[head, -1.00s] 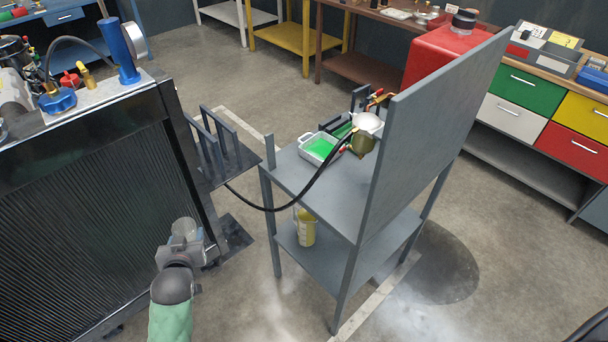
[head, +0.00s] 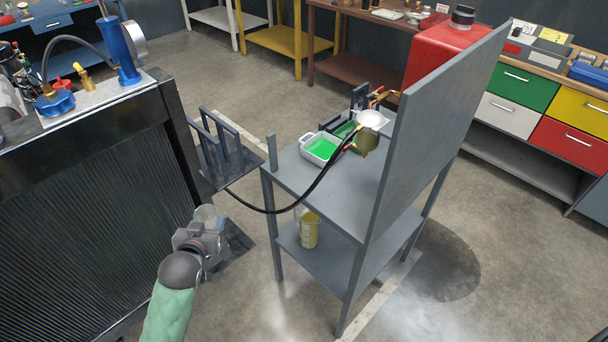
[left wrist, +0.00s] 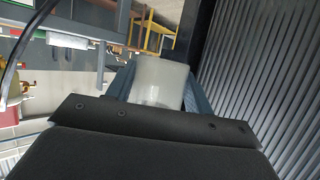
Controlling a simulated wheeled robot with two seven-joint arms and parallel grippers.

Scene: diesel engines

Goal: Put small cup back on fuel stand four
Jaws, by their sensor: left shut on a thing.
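My left gripper (head: 205,226) is shut on a small translucent cup (head: 208,216), held in the air beside the ribbed radiator of the engine. In the left wrist view the cup (left wrist: 160,82) sits between the two fingers, close to the camera. A grey two-shelf stand (head: 310,183) with a tall back panel is to the right of the gripper, apart from it. On its top are a white tray with green liquid (head: 322,148) and a hose with a brass-coloured fitting. I cannot read a number on the stand. My right gripper is not in view.
The radiator (head: 90,215) stands close on the left. A black rack (head: 222,150) juts out between it and the stand, and a black hose (head: 268,211) hangs across the gap. A larger yellowish cup (head: 309,231) stands on the lower shelf. Floor in front is clear.

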